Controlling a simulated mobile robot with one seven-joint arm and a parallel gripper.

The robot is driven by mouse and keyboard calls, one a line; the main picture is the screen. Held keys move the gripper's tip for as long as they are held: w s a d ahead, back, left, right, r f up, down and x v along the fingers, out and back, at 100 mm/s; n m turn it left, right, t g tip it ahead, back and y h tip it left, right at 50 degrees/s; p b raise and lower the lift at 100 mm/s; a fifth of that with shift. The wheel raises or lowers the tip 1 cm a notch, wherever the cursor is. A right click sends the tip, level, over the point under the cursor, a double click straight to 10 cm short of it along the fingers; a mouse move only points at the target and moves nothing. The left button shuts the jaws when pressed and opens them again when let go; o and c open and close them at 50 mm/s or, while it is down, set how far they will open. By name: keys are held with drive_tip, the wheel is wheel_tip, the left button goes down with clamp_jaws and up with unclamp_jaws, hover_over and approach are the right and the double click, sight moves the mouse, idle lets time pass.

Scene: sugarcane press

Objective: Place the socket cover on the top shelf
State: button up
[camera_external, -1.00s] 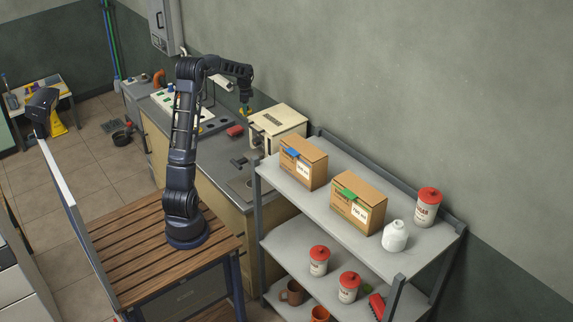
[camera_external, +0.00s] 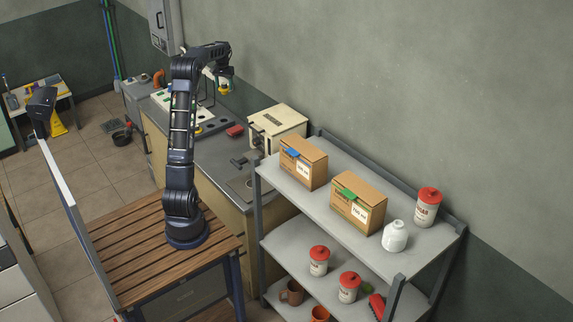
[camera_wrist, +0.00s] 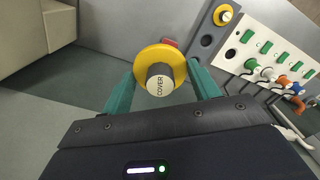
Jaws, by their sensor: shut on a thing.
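The socket cover (camera_wrist: 159,79) has a yellow flange and a dark and white knob marked "COVER". My gripper (camera_wrist: 160,85) is shut on it, with a teal finger at each side in the wrist view. In the external view my gripper (camera_external: 224,88) holds the cover, a small yellow spot, in the air above the counter. The top shelf (camera_external: 316,207) of the grey rack stands to the right of my arm, well away from the gripper.
The top shelf bears two cardboard boxes (camera_external: 302,163) (camera_external: 358,203), a white bottle (camera_external: 395,236) and a red-lidded can (camera_external: 427,207). A socket panel (camera_wrist: 272,57) with plugs lies on the counter.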

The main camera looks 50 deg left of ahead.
drive_tip(key=w+d+r+m, duration=0.3)
drive_tip(key=w+d+r, duration=0.1)
drive_tip(key=d, duration=0.4)
drive_tip(key=w+d+r+m, duration=0.2)
drive_tip(key=w+d+r, duration=0.2)
drive_tip(key=d, duration=0.4)
drive_tip(key=w+d+r+m, duration=0.3)
drive_tip(key=w+d+r, duration=0.1)
drive_tip(key=d, duration=0.4)
drive_tip(key=d+r+m, duration=0.4)
drive_tip(key=d+m, duration=0.2)
drive_tip(key=d, duration=0.8)
drive_tip(key=d+r+m, duration=0.4)
drive_tip(key=d+m, duration=0.1)
drive_tip(key=d, duration=0.9)
drive_tip(key=d+r+m, duration=0.4)
drive_tip(key=d+m, duration=0.2)
drive_tip(key=d, duration=0.8)
drive_tip(key=s+d+f+m, duration=0.2)
drive_tip(key=d+m, duration=0.3)
drive_tip(key=d, duration=0.3)
drive_tip(key=s+d+f+m, duration=0.2)
drive_tip(key=d+f+m, duration=0.1)
drive_tip(key=d+m, duration=0.3)
drive_tip(key=s+d+f+m, duration=0.2)
drive_tip(key=d+m, duration=0.2)
drive_tip(key=d, duration=0.5)
wheel_tip(320, 180, down, 20)
drive_tip(key=shift+d+r, duration=0.1)
drive_tip(key=shift+d, duration=0.05)
